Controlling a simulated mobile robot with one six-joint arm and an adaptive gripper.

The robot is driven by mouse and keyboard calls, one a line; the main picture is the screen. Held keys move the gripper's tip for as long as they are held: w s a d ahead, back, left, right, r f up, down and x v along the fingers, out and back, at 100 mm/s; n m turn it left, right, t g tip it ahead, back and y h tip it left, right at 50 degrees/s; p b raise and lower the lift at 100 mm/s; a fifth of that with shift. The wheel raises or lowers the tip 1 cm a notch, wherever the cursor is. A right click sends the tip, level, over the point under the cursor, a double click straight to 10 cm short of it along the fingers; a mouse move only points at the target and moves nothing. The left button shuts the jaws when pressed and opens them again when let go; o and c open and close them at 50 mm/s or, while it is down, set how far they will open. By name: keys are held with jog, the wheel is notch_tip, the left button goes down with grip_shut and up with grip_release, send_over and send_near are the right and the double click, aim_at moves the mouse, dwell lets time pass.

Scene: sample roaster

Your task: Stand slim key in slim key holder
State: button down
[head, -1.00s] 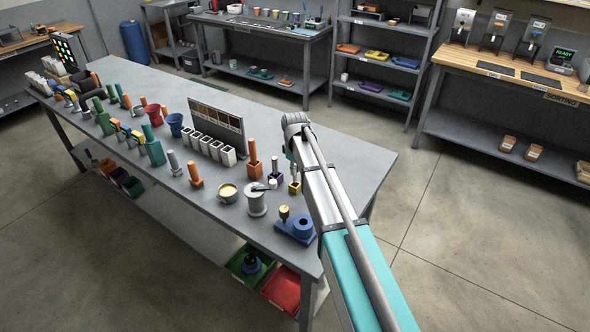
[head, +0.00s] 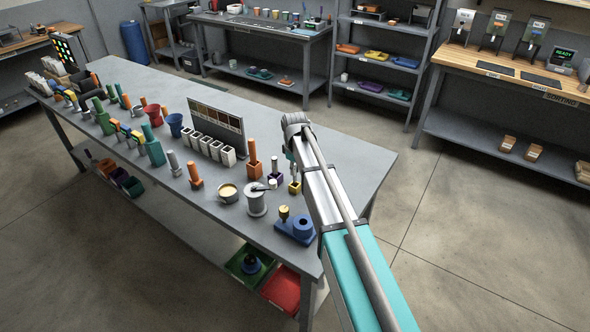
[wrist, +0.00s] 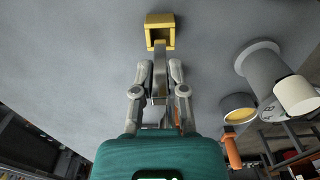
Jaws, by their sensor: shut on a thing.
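The slim key (wrist: 160,82) is a thin grey metal bar held between the closed fingers of my gripper (wrist: 160,90). Its far end reaches the open side of a small yellow square socket, which looks like the slim key holder (wrist: 160,19). I cannot tell whether the tip is inside the socket or just in front of it. In the head view the yellow holder (head: 295,188) stands on the grey workbench beside my arm's end. My arm hides most of the gripper and key there.
A grey spool-like stand (head: 257,201), a bowl with yellow contents (head: 228,193) and a blue fixture (head: 300,228) stand near my arm.

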aim_at(295, 182)
jog(key=shift+f+b, duration=0.4)
jog(key=shift+f+b, duration=1.6)
jog(key=shift+b, duration=0.05)
jog(key=c, duration=0.6)
grip_release()
jog(key=shift+r, duration=0.2)
notch_tip(295, 182, up, 9)
jog(key=p, duration=0.9)
jog(key=shift+f, duration=0.15)
jog(key=s+d+r+p, duration=0.1)
jog(key=s+d, duration=0.3)
jog(key=s, duration=0.4)
jog(key=s+d+r+p, duration=0.2)
jog(key=s+d, duration=0.2)
jog(key=s, duration=0.4)
jog(key=s+d+r+p, duration=0.1)
jog(key=s+d, duration=0.3)
jog(key=s, duration=0.4)
jog(key=shift+s+d+r, duration=0.15)
